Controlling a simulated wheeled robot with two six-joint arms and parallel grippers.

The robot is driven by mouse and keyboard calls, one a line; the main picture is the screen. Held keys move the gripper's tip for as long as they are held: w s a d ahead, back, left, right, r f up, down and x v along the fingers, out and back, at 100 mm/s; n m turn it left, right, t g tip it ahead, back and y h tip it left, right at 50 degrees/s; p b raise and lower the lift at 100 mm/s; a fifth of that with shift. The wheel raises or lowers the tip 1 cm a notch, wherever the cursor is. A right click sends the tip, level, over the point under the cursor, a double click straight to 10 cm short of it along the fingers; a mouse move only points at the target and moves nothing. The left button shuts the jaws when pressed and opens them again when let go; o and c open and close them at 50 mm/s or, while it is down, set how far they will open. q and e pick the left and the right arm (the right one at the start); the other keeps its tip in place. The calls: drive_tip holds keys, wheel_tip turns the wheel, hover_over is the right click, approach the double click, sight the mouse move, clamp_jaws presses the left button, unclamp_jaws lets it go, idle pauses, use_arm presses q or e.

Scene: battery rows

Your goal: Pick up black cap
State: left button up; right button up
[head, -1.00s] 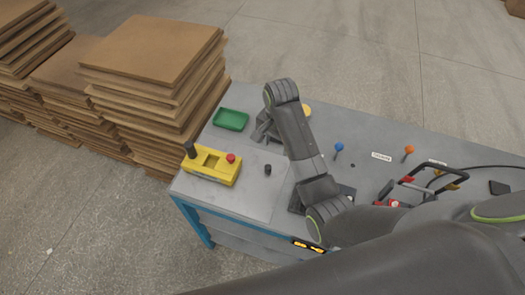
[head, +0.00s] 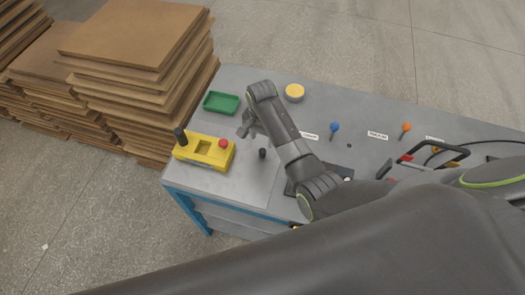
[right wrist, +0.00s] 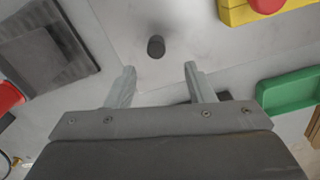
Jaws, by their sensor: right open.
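The black cap (head: 262,153) is a small dark cylinder standing on the grey tabletop, to the right of the yellow box. It also shows in the right wrist view (right wrist: 156,46), just beyond the fingertips and roughly midway between them. My right gripper (head: 246,128) is open and empty, a little beyond and left of the cap in the head view. Its two pale fingers (right wrist: 160,68) are spread in the right wrist view, and nothing is between them. My left gripper is not in view.
A yellow box (head: 204,152) with a red button and a black knob stands near the cap. A green tray (head: 221,103) and a yellow round container (head: 294,92) lie farther back. A dark square plate (right wrist: 50,48) is left in the wrist view. Boards (head: 135,35) are stacked beside the table.

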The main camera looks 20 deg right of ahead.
sight(262, 151)
drive_tip(key=shift+s+f, duration=0.1)
drive_tip(key=shift+f, duration=0.25)
drive_tip(key=f, duration=0.1)
drive_tip(key=f+p, duration=0.1)
drive_tip(key=f, duration=0.2)
drive_tip(key=shift+s, duration=0.35)
drive_tip(key=shift+f, duration=0.45)
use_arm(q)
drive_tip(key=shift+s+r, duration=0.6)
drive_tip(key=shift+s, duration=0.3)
use_arm(e)
drive_tip(key=shift+c, duration=0.5)
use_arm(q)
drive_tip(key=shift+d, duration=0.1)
use_arm(e)
drive_tip(key=c, duration=0.9)
